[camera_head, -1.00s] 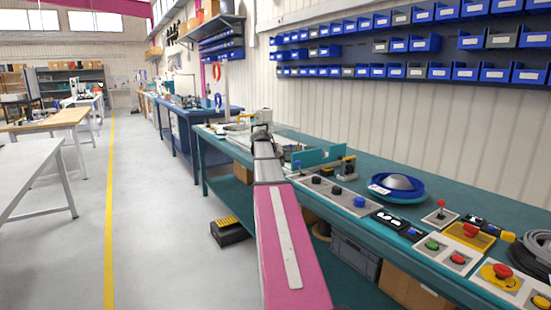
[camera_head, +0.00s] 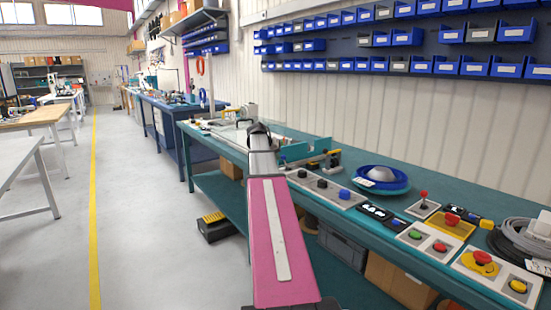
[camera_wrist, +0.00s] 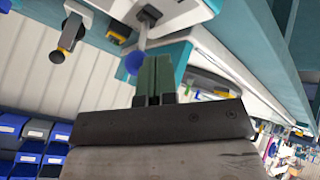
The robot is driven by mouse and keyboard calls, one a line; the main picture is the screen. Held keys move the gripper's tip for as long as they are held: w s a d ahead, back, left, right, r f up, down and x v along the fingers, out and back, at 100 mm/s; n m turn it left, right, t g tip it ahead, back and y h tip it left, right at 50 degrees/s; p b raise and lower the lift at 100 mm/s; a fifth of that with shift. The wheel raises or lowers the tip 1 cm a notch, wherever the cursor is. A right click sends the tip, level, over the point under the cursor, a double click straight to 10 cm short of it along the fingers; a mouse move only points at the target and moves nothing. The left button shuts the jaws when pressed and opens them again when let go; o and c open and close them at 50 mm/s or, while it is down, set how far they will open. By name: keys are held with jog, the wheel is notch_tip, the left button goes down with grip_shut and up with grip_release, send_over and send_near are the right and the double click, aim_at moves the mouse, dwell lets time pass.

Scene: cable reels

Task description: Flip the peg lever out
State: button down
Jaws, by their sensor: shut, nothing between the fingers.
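In the wrist view, my gripper (camera_wrist: 154,80) has its two green fingers together with nothing between them. A lever with a blue ball end (camera_wrist: 135,63) is just left of the fingertips; its pale rod runs up to a black mount (camera_wrist: 148,14) on a white panel. I cannot tell whether the fingers touch the ball. It may be the peg lever; no label confirms this. In the head view, the end of my arm reaches over the far part of the green bench (camera_head: 290,139), and my fingers are hidden there.
A black knob on a short stem (camera_wrist: 57,56) stands left of the lever. In the head view, button boxes, a blue dish (camera_head: 382,180) and a cable coil (camera_head: 525,235) occupy the near bench. Blue bins (camera_head: 400,65) line the wall. The floor left of the bench is clear.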

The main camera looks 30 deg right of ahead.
jog(key=shift+w+d+r+y, duration=0.1)
jog(key=shift+d+r+y, duration=0.15)
jog(key=shift+d+y, duration=0.05)
jog(key=shift+w+d+r+y, duration=0.1)
jog(key=shift+d+r+y, duration=0.25)
jog(key=shift+d+y, duration=0.5)
jog(key=shift+w+d+r+y, duration=0.1)
jog(key=shift+d+r+y, duration=0.25)
jog(key=shift+d+y, duration=0.45)
jog(key=shift+d+r, duration=0.1)
jog(key=shift+d, duration=0.2)
jog(key=shift+s, duration=0.1)
jog(key=shift+r, duration=0.2)
jog(key=shift+r, duration=0.65)
jog(key=shift+a, duration=0.1)
